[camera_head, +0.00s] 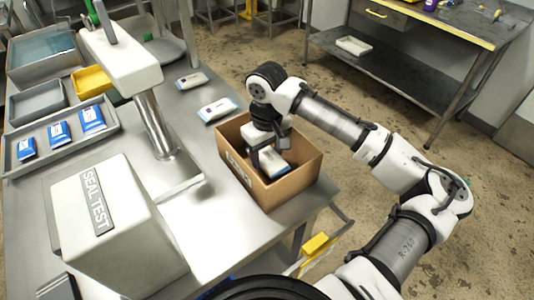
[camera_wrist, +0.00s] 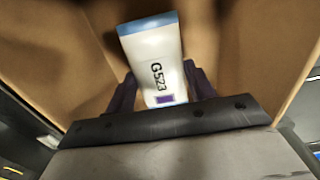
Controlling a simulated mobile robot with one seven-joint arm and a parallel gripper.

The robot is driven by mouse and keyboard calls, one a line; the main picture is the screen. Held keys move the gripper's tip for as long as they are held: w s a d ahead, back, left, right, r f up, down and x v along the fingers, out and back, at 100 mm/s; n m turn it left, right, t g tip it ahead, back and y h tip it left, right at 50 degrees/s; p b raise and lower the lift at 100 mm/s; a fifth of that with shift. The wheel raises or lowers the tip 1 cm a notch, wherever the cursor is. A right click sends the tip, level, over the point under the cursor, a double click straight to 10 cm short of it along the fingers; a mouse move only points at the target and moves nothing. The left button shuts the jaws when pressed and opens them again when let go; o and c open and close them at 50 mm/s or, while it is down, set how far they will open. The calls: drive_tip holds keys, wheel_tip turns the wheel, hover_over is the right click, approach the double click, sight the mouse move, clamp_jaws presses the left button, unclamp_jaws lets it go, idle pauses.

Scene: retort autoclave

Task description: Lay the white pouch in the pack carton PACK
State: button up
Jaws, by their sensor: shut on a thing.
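The pack carton (camera_head: 291,184) is an open brown cardboard box at the table's right edge, with a partly hidden label on its left wall. My gripper (camera_wrist: 160,90) reaches down inside it and is shut on the white pouch (camera_wrist: 152,55). The pouch has a blue end band, the print G523 and a small purple square. The white pouch also shows within the carton walls in the head view (camera_head: 275,163), partly covered by my gripper. I cannot tell whether it touches the carton floor.
Two more white pouches lie on the table, one (camera_head: 217,110) beside the carton and one (camera_head: 192,80) farther back. A grey tray (camera_head: 70,142) holds several blue pouches at left. The SEAL TEST machine (camera_head: 120,235) and its post (camera_head: 155,125) stand left of the carton.

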sight(267, 155)
drive_tip(key=shift+f, duration=0.6)
drive_tip(key=shift+f, duration=0.1)
drive_tip(key=o, duration=1)
wheel_tip(267, 155, up, 12)
drive_tip(key=shift+r+b, duration=0.1)
drive_tip(key=shift+b, duration=0.85)
